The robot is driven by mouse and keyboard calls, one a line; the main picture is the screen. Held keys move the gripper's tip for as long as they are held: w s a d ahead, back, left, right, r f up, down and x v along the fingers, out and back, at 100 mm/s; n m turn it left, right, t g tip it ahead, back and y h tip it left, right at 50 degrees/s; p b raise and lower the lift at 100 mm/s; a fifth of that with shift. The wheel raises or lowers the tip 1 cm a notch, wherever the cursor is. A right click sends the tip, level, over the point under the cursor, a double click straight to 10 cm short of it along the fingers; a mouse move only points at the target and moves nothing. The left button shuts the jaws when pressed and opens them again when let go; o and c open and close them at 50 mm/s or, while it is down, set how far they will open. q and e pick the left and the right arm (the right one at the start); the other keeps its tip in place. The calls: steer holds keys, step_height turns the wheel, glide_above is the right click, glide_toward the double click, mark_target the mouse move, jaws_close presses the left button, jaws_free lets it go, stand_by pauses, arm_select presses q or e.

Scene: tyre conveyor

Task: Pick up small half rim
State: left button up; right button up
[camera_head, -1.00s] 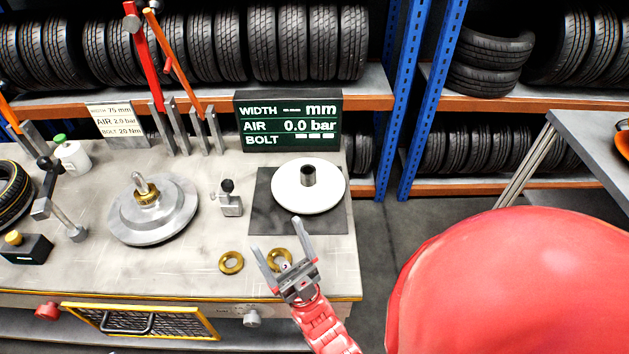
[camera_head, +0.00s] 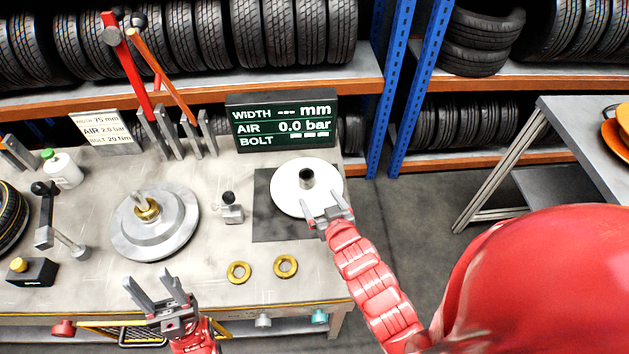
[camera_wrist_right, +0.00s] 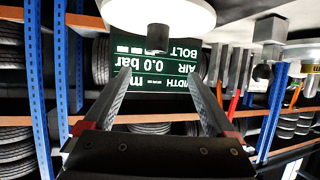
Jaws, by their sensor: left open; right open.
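A round white disc with a short dark hub (camera_head: 290,192), which looks like the small half rim, lies on a black mat (camera_head: 265,225) at the right of the workbench. It also shows upside down at the top of the right wrist view (camera_wrist_right: 185,18). My right gripper (camera_head: 325,205) is open at the disc's front edge, overlapping it in the head view; whether it touches cannot be told. In the right wrist view its fingers (camera_wrist_right: 158,85) are apart with nothing between them. My left gripper (camera_head: 150,283) is open and empty at the bench's front edge.
A stepped grey metal flange (camera_head: 180,237) with a brass nut sits left of the mat. Two brass rings (camera_head: 238,272) lie in front. A display (camera_head: 284,122) stands behind the disc. Red and orange levers (camera_head: 130,60) rise at the back. A side table (camera_head: 585,135) is at right.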

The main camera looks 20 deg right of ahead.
mark_target(306, 180)
steer(key=b+x, duration=1.1)
steer(key=b, duration=0.2)
steer(key=shift+w+f+b, duration=0.15)
steer(key=shift+f+b, duration=0.1)
steer(key=shift+b, duration=0.1)
steer(key=shift+w, duration=0.25)
steer(key=shift+w+r, duration=0.1)
steer(key=shift+w, duration=0.3)
steer(key=shift+d+p+x, duration=0.15)
steer(key=shift+p+x, duration=0.35)
steer(key=shift+x, duration=0.65)
steer(key=shift+d+p+x, duration=0.2)
steer(key=shift+p+x, duration=0.3)
steer(key=shift+x, duration=0.6)
steer(key=shift+s, duration=0.1)
jaws_close()
